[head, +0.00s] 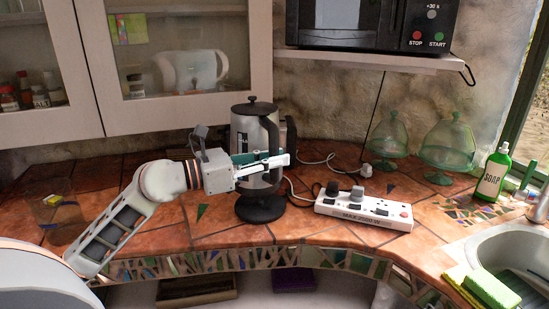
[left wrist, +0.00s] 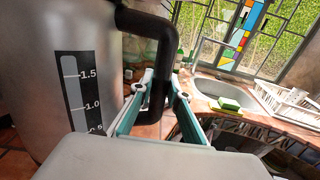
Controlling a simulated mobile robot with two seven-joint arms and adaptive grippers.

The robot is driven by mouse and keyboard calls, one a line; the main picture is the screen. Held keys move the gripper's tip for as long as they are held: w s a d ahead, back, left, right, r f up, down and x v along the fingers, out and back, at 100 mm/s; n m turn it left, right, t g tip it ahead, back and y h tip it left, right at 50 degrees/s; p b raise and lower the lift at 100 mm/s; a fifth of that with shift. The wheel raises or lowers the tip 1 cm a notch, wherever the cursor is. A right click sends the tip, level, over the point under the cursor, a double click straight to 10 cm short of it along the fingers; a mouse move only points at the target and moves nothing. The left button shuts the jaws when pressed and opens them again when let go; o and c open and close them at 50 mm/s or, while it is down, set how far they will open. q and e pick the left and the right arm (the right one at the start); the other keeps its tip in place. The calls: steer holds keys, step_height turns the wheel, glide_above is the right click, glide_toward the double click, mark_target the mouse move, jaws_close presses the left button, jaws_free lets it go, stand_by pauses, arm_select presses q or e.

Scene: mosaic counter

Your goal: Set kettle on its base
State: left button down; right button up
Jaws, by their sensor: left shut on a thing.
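The kettle (head: 241,133) is silver with a black lid and black handle, upright on the counter's back half. Its round black base (head: 261,209) is directly beneath it. I cannot tell whether the kettle touches the base or hangs just above it. My left gripper (head: 285,160) reaches across the front of the kettle and is shut on its handle. In the left wrist view, the black handle (left wrist: 159,65) runs down between the two fingers, beside the kettle body (left wrist: 28,65) with its level scale. My right gripper is not in view.
Two green glass cloches (head: 449,142) stand farther back. A soap bottle (head: 493,173) and the sink (head: 510,250) are at the right.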

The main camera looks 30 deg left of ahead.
mark_target(277, 184)
arm_select(q)
steer(key=shift+w+d, duration=0.25)
steer(key=shift+w, duration=0.05)
steer(key=shift+f+b, duration=0.95)
steer(key=shift+f, duration=0.15)
steer(key=shift+f+b, duration=1.2)
steer(key=shift+f, duration=0.55)
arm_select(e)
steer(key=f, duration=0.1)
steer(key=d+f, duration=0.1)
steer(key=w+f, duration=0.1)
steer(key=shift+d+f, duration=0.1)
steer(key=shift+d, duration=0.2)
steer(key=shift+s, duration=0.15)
arm_select(q)
steer(key=shift+s, duration=0.1)
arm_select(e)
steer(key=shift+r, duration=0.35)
arm_select(q)
steer(key=shift+f+b, duration=0.3)
steer(key=shift+f, duration=0.4)
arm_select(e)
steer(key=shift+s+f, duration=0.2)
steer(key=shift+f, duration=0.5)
arm_select(q)
steer(key=c, duration=2.2)
jaws_free()
steer(key=shift+d, duration=0.1)
